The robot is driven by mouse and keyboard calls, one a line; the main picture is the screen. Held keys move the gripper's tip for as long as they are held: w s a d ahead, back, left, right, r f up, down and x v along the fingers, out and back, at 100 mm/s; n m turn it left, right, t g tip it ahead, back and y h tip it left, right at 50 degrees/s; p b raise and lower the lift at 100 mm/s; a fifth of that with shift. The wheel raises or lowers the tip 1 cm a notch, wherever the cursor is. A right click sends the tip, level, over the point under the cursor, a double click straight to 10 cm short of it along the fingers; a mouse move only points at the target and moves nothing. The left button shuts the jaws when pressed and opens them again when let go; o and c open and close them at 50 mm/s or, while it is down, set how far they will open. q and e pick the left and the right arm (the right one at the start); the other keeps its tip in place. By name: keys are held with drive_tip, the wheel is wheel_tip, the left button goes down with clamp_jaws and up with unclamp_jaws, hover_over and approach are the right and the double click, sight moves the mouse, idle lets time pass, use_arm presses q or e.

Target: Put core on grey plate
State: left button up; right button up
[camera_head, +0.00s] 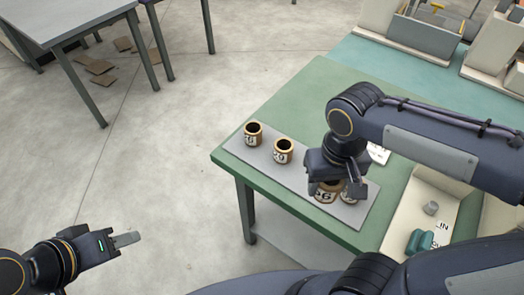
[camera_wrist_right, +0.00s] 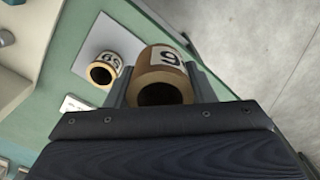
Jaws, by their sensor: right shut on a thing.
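The grey plate (camera_head: 300,179) lies along the front edge of the green table. Two brown cores with white labels, a left one (camera_head: 253,134) and a middle one (camera_head: 283,151), stand upright on it. My right gripper (camera_head: 337,187) is over the plate's right part, shut on a core (camera_head: 324,194) with a white number label. In the right wrist view this held core (camera_wrist_right: 164,72) sits between the fingers, and another core (camera_wrist_right: 104,69) is beside it. I cannot tell whether the held core touches the plate. My left gripper (camera_head: 127,239) is empty over the floor; its finger gap is unclear.
The green table (camera_head: 310,95) has free room behind the plate. A pale tray (camera_head: 405,235) with a teal object (camera_head: 420,241) and a small grey piece is at the right. A white label card (camera_head: 378,153) lies behind my right gripper. Beige bins stand at the back right.

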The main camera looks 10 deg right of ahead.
drive_tip(key=w+a+f, duration=0.1)
drive_tip(key=w+f, duration=0.3)
drive_tip(key=w, duration=0.6)
hover_over(293, 173)
drive_tip(key=s, duration=0.1)
wheel_tip(293, 173, down, 5)
drive_tip(key=shift+r+p, duration=0.15)
drive_tip(key=shift+p, duration=0.15)
drive_tip(key=shift+w+f, duration=0.35)
drive_tip(key=shift+f, duration=0.1)
drive_tip(key=shift+w+f, duration=0.15)
drive_tip(key=shift+f, duration=1.6)
drive_tip(key=shift+f, duration=0.2)
drive_tip(key=o, duration=1)
drive_tip(key=shift+r, duration=0.15)
